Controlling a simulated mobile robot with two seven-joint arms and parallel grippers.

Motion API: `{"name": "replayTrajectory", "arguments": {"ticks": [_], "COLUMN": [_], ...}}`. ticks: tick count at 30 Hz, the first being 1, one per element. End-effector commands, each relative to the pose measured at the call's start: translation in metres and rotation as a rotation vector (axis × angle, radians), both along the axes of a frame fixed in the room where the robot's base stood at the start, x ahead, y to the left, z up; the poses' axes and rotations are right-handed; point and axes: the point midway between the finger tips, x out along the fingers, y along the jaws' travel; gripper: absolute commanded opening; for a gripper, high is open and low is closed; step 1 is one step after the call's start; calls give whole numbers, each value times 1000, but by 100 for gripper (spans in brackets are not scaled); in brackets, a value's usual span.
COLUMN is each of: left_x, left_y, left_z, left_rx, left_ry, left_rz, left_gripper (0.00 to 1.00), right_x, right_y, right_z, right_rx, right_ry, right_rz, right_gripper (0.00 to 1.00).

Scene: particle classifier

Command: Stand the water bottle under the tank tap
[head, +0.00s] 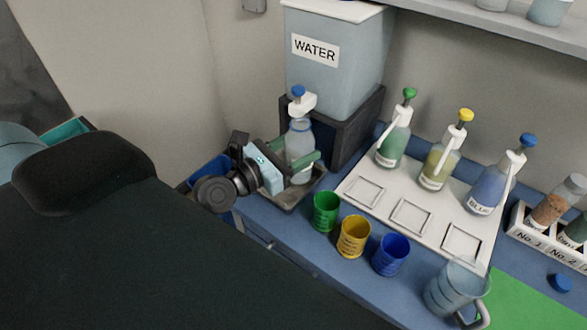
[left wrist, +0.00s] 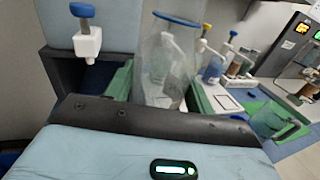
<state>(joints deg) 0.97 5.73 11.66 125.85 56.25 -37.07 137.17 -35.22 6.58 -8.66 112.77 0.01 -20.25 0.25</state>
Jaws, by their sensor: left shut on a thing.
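The clear water bottle (head: 299,137) is upright and open-topped, with a blue rim in the left wrist view (left wrist: 160,62). My left gripper (head: 302,166) is shut on its lower body, with green fingers on either side. The WATER tank (head: 335,70) stands on a dark stand. Its white tap (head: 301,104) with a blue knob appears right above the bottle in the head view. In the left wrist view the tap (left wrist: 88,42) is left of the bottle's mouth. The bottle's base is over the dark drip tray (head: 291,205); contact is hard to tell. My right gripper is not in view.
Green (head: 325,211), yellow (head: 353,237) and blue (head: 390,255) cups stand in front of a white rack (head: 412,190) with three pump bottles. A clear jug (head: 455,288) stands at the lower right. The dark tank stand (head: 355,127) is close behind the bottle.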

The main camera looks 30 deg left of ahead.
Motion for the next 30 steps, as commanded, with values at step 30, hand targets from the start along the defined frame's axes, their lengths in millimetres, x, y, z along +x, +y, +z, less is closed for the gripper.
{"name": "replayTrajectory", "arguments": {"ticks": [30], "left_x": [39], "left_y": [91], "left_z": [-82], "left_rx": [-19], "left_ry": [15], "left_rz": [264], "left_gripper": [28], "right_x": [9], "right_y": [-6], "right_z": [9], "right_rx": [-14], "right_ry": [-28], "right_rz": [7], "right_gripper": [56]}}
